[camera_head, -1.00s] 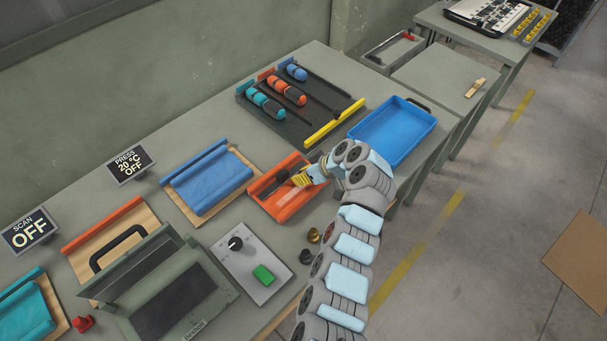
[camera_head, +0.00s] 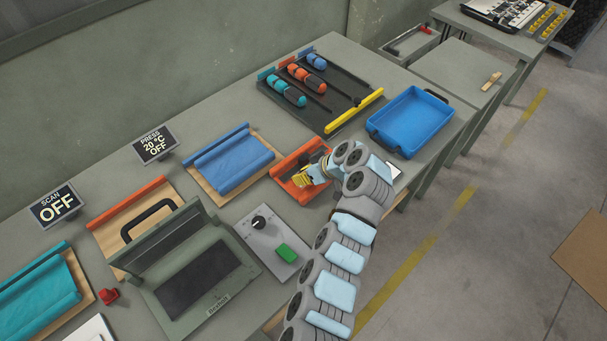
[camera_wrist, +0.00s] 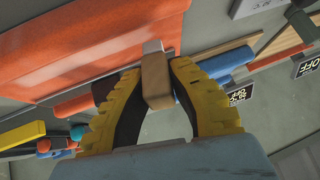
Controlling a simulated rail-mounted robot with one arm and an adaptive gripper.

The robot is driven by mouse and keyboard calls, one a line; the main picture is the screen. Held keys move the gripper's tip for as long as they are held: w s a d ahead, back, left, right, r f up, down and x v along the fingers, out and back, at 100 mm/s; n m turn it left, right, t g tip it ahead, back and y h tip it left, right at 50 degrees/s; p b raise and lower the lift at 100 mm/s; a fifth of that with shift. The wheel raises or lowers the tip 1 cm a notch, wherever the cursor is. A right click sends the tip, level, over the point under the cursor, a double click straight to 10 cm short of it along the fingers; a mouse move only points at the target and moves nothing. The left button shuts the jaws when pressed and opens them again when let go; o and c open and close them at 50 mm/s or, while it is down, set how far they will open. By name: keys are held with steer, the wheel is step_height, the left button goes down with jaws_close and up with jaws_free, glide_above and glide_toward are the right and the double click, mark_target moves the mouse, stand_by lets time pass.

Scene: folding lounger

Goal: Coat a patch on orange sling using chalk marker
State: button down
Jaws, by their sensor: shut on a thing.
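The orange sling (camera_head: 289,170) lies on the bench between the blue sling and the blue tray, partly hidden by my gripper (camera_head: 308,178). In the wrist view the orange sling (camera_wrist: 85,45) fills the upper left as a smooth sheet with a rolled edge. My gripper (camera_wrist: 156,80) has yellow fingers shut on a brown block with a grey tip, which I take to be the chalk marker (camera_wrist: 157,82). The grey tip overlaps the sling's edge in the wrist view. I cannot tell whether it touches. No coated patch is clear.
A blue sling (camera_head: 232,165) lies left of the orange one, and a blue tray (camera_head: 402,108) stands at the right. A dark rack (camera_head: 335,100) holds rolled tools behind. A press (camera_head: 195,275) and a control box with a green button (camera_head: 286,253) stand in front.

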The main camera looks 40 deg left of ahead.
steer(key=shift+s, duration=0.35)
steer(key=shift+s+f, duration=0.15)
steer(key=shift+s, duration=0.1)
steer(key=shift+w+r+p, duration=0.2)
steer(key=shift+r, duration=0.35)
steer(key=shift+w+r+p, duration=0.15)
steer(key=shift+w+r, duration=0.05)
steer(key=shift+r, duration=0.35)
steer(key=shift+s+r+p, duration=0.1)
steer(key=shift+r+p, duration=0.3)
steer(key=shift+r, duration=1.95)
